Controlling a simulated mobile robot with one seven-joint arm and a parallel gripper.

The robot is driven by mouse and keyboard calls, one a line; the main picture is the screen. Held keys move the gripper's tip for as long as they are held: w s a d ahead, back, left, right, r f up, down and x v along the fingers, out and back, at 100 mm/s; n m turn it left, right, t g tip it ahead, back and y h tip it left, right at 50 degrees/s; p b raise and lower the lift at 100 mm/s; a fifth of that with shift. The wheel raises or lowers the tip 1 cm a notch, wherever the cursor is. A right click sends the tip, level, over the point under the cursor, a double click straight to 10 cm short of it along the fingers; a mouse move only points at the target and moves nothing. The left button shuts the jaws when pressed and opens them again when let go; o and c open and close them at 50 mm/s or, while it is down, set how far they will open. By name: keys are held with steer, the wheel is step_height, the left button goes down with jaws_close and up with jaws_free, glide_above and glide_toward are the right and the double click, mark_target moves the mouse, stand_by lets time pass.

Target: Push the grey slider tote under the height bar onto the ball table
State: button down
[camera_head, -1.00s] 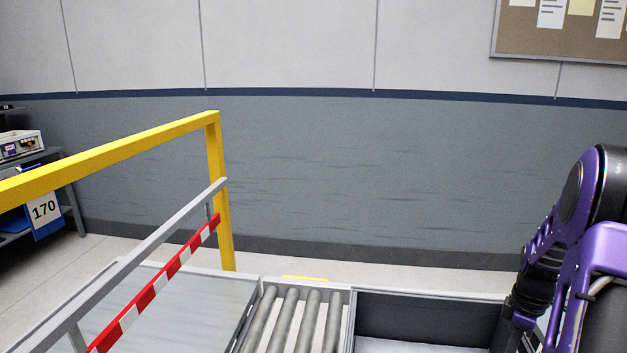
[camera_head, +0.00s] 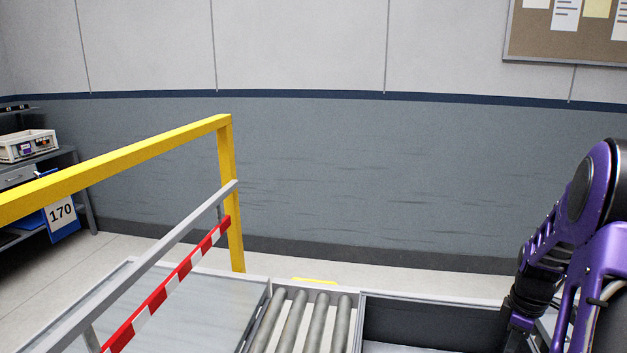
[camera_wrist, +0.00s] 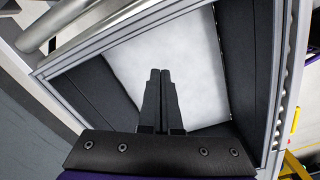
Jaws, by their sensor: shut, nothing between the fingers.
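The grey slider tote (camera_head: 435,322) is at the bottom right in the head view, just right of the rollers and cut off by the frame. In the wrist view its light rim (camera_wrist: 45,75) surrounds dark walls and a whitish floor. My gripper (camera_wrist: 159,72) is shut and empty, its fingers over the tote's interior; their depth is unclear. It is out of the head view. The red-and-white height bar (camera_head: 167,290) slants at lower left under a grey rail. The flat grey surface (camera_head: 210,290) beyond it appears to be the ball table; no balls can be made out.
Grey rollers (camera_head: 298,322) lie between the tote and the flat surface. A yellow frame (camera_head: 130,157) stands over the left side. A grey wall closes the back.

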step_height(320, 180, up, 6)
steer(key=p, duration=0.1)
stand_by(0.4)
steer(key=shift+w+r, duration=0.1)
